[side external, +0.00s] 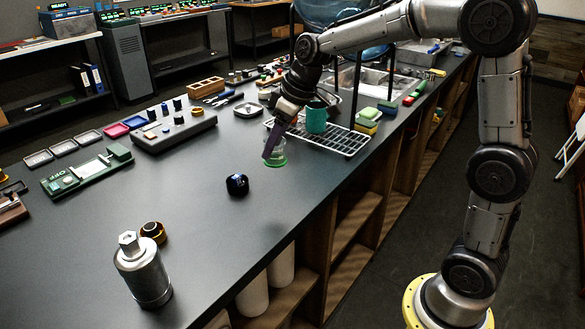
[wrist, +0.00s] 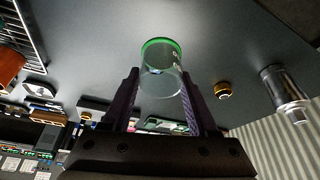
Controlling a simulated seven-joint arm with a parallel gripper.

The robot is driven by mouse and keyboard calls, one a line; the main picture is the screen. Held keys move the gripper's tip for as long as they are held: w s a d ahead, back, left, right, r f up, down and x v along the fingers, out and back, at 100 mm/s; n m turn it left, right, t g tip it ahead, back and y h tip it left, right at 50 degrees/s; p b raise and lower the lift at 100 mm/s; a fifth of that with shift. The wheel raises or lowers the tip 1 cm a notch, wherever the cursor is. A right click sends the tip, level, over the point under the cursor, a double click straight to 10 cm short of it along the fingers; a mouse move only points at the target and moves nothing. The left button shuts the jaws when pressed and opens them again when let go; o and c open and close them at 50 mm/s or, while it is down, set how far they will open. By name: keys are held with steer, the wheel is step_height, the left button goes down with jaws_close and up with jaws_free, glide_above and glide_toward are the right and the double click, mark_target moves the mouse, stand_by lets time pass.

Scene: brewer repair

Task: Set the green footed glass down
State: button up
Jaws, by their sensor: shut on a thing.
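The green footed glass (side external: 277,159) is clear with a green foot, seen on the dark bench side of the wire rack. It also shows in the wrist view (wrist: 160,68), between the fingers, with its green foot pointing away from my palm. My gripper (side external: 271,147) has purple fingers and is shut on the glass; the fingers also show in the wrist view (wrist: 160,84). The foot is at or just above the bench top (side external: 215,235); I cannot tell whether it touches. A finger partly hides the glass in the side view.
The wire rack (side external: 345,141) with a teal cup (side external: 316,117) stands just right of the glass. A dark blue round part (side external: 237,184) lies nearer on the bench. A metal cylinder (side external: 143,273) and a brass ring (side external: 153,232) stand front left. The bench between them is clear.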

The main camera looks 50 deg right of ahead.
steer(key=s+d+r+m+h, duration=0.15)
steer(key=s+d+m, duration=0.25)
steer(key=s+d, duration=0.55)
steer(key=w+d+f, duration=0.1)
steer(key=w+f, duration=0.1)
steer(key=w, duration=0.2)
steer(key=w+d+f, duration=0.1)
steer(key=w+f, duration=0.2)
steer(key=w+d+f, duration=0.1)
steer(key=w+f, duration=0.2)
steer(key=w, duration=0.1)
steer(key=shift+w+d+f, duration=0.25)
steer(key=shift+w, duration=0.05)
steer(key=shift+s+x, duration=0.2)
steer(key=shift+x, duration=0.8)
steer(key=shift+s+x, duration=0.2)
steer(key=shift+x, duration=0.8)
steer(key=shift+d+f, duration=0.15)
steer(key=shift+f, duration=0.1)
steer(key=o, duration=1.4)
